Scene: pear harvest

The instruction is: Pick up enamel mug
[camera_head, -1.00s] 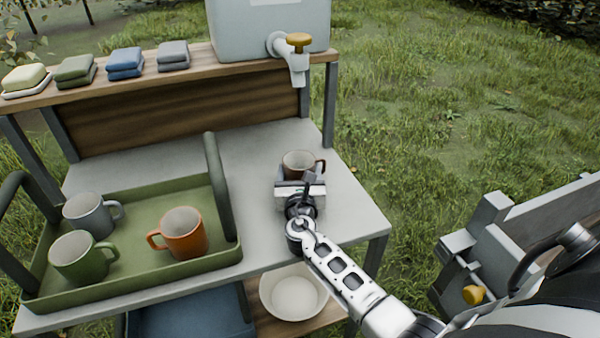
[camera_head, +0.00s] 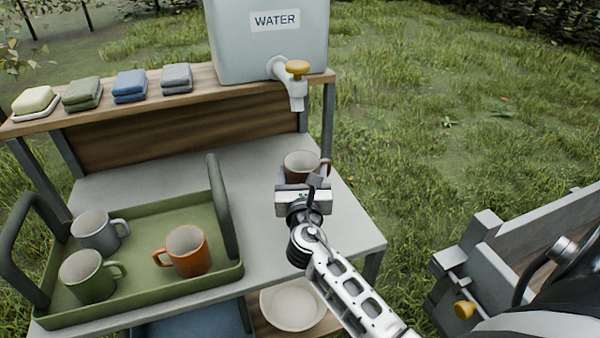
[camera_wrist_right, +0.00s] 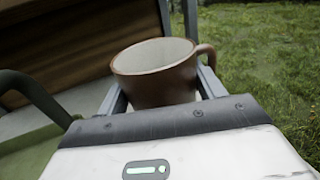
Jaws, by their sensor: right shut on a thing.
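A brown enamel mug (camera_head: 301,163) with a pale inside is at the right part of the grey table, below the water tap. My right gripper (camera_head: 303,188) is shut on it. In the right wrist view the mug (camera_wrist_right: 155,78) sits upright between the two fingers (camera_wrist_right: 160,100), its handle to the right. Whether its base touches the table is hidden by the gripper. An orange mug (camera_head: 187,252), a grey mug (camera_head: 94,234) and a green mug (camera_head: 86,277) stand in the green tray (camera_head: 150,302) at the left. My left gripper is not in view.
A water tank (camera_head: 262,50) with a tap (camera_head: 297,88) stands on the wooden shelf behind the mug. Folded cloths (camera_head: 130,86) and soap (camera_head: 36,102) lie along the shelf. A white basin (camera_head: 292,306) is below the table. The table's right front (camera_head: 352,240) is clear.

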